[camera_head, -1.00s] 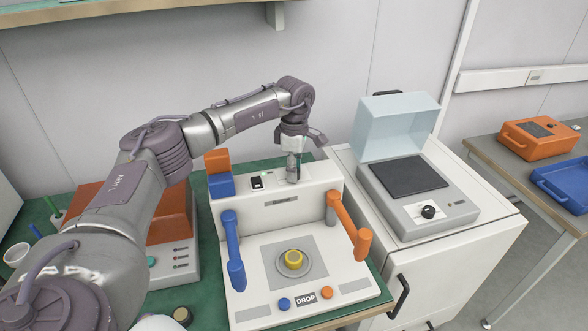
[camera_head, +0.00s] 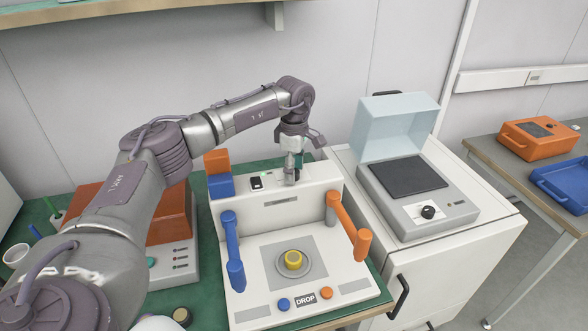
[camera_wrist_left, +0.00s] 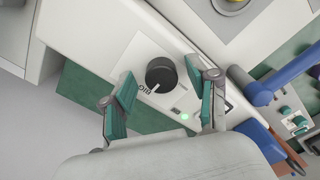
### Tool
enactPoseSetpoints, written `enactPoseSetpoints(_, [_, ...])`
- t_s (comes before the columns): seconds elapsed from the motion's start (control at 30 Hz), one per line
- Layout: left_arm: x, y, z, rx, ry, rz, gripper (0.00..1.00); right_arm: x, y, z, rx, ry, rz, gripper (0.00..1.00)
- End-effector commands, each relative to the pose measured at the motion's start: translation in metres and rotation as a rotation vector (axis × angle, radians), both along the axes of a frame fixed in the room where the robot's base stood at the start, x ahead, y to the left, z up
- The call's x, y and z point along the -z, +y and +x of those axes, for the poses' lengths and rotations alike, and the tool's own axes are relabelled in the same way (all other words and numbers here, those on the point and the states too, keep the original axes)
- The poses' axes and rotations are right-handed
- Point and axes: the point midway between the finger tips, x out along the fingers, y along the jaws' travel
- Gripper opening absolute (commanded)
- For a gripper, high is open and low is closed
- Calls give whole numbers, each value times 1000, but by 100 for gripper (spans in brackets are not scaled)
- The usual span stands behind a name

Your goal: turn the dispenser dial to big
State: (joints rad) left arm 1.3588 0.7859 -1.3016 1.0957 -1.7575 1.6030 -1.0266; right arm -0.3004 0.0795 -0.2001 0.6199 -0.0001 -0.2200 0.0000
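The dispenser (camera_head: 320,200) is a white machine with a DROP panel, standing on the green bench. Its round black dial (camera_wrist_left: 161,74) shows in the left wrist view, on a pale plate on the machine's top. A white mark on the dial faces lower left, toward partly visible lettering that looks like BIG (camera_wrist_left: 145,88). My left gripper (camera_wrist_left: 165,92) is open, its teal-padded fingers on either side of the dial with gaps visible. In the head view the left gripper (camera_head: 293,178) points down at the top of the machine and hides the dial. My right gripper is not in view.
A blue handle (camera_head: 234,250) and an orange handle (camera_head: 349,222) stick up from the dispenser. A yellow round piece (camera_head: 293,259) sits on its front plate. A grey device (camera_head: 417,190) with an open clear lid stands to the right, with its own black knob (camera_head: 428,212).

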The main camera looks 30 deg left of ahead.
Motion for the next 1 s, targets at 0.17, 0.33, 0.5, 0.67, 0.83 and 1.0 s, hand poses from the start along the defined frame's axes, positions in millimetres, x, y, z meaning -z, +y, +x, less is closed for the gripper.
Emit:
enactPoseSetpoints(0.17, [1,0,-1,0,2,0,60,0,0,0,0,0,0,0])
enactPoseSetpoints(0.33, [-7,0,0,-1,1,1,60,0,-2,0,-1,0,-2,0])
enactPoseSetpoints(0.5, [-38,0,1,-1,-2,0,60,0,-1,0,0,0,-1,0])
enactPoseSetpoints(0.67, [-73,0,0,0,-2,0,60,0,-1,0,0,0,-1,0])
enactPoseSetpoints(0.83, [-103,-1,1,0,-1,-1,60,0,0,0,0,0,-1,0])
enactPoseSetpoints(1.0, [-117,0,0,0,0,0,60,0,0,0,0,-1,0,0])
